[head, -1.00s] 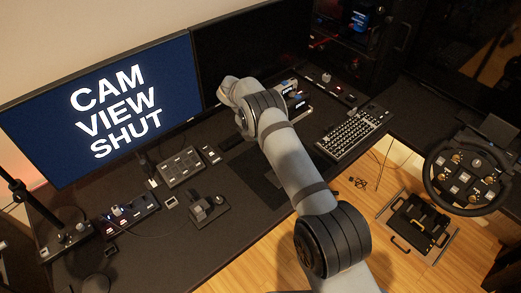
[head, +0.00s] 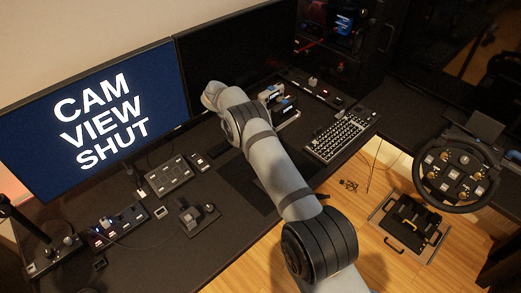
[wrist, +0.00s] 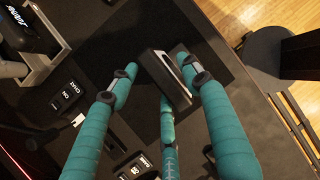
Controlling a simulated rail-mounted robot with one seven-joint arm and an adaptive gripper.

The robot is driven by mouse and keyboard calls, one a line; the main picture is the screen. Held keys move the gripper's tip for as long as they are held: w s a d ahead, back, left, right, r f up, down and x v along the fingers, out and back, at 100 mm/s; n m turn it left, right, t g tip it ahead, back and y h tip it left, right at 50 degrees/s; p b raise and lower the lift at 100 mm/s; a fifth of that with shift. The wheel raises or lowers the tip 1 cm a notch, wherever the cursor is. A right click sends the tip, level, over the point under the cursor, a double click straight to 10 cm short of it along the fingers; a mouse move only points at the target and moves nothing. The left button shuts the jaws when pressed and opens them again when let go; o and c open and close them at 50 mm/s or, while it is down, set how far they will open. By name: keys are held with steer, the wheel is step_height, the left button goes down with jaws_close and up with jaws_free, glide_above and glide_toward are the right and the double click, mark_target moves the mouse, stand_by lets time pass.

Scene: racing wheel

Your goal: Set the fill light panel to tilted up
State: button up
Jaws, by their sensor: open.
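In the wrist view, a small dark box-like panel (wrist: 166,76) with a pale edge sits slanted between my fingertips; I take it for the fill light panel, though I cannot be sure. My gripper (wrist: 156,74) is open, with one teal finger left of the panel and one right of it, and a third finger below. The right fingertip overlaps the panel's edge in the picture; I cannot tell whether it touches. In the head view, my arm reaches over the desk toward the dark monitor and hides the gripper and this panel.
Labelled switches (wrist: 66,96) and a stand with dark devices (wrist: 38,60) are at the left of the wrist view. The head view shows a lit monitor (head: 105,120), a button box (head: 170,176), a keyboard (head: 342,136) and a racing wheel (head: 457,175).

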steer(key=v, duration=0.7)
steer(key=shift+r, duration=0.25)
steer(key=shift+f, duration=0.1)
